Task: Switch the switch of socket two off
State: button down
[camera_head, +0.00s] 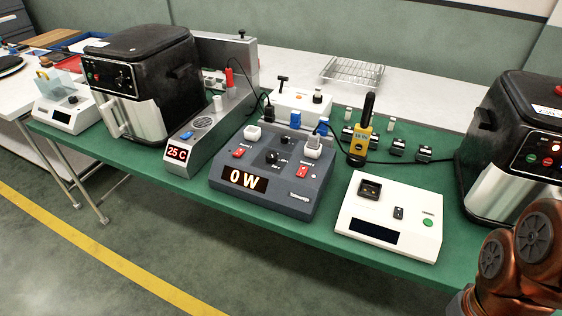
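A dark grey power box (288,203) stands on the green table near its front edge, and its display (244,180) reads 0 W. It has two red rocker switches on its sloped top, a left one (238,153) and a right one (302,171). Each has a small label above it, too small to read surely, so which is socket two is not certain. Whether the rockers are on or off cannot be told. White plugs sit behind the switches, one left (253,133) and one right (313,148). My gripper is out of view; only my copper arm links show at bottom right.
A grey unit (190,145) showing 25 C and a black fryer (150,70) stand left of the box. A white panel (388,222) stands right, then another fryer (510,150). A yellow-and-black tool (362,135) stands behind. Open floor lies in front of the table.

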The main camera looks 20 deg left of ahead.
aim_at(303, 170)
jog(key=u, duration=0.5)
jog(key=k, duration=0.6)
jog(key=u, duration=1.05)
jog(key=i, duration=1.2)
jog(key=z, duration=0.35)
